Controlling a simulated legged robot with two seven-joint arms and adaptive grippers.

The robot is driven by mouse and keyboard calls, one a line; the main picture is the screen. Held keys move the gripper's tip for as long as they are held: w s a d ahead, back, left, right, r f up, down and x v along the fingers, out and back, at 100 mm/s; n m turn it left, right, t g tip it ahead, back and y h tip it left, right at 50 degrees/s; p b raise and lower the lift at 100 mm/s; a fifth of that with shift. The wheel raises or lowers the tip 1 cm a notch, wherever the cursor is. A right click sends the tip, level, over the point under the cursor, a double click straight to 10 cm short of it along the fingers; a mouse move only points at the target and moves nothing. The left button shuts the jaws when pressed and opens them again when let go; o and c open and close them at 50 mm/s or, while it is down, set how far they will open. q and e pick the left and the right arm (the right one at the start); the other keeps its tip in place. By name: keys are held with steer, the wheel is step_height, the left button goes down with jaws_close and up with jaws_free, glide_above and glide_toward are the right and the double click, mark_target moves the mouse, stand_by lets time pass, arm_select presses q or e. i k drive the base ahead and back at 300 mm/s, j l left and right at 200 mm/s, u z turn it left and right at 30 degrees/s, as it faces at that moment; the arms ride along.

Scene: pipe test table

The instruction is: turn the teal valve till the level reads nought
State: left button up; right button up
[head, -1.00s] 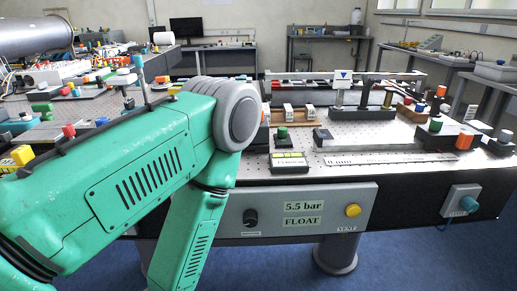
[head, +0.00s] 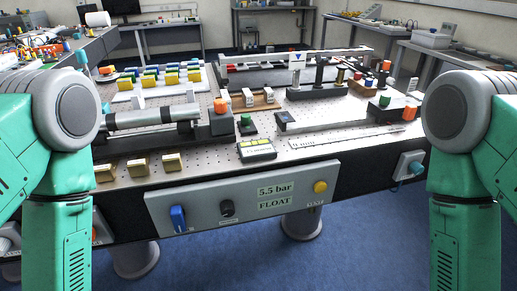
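No other reading named as a level can be made out. My two arms hang at the left and right sides of the view. Both grippers are below the picture and hidden.
The front panel also carries a blue handle (head: 178,218), a black knob (head: 227,208) and a yellow button (head: 320,187). The perforated tabletop (head: 215,165) holds a grey cylinder (head: 140,118), yellow blocks and rails. Blue floor is open before the table at right.

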mark_target(416, 168)
steer(key=l, duration=2.05)
steer(key=k, duration=0.05)
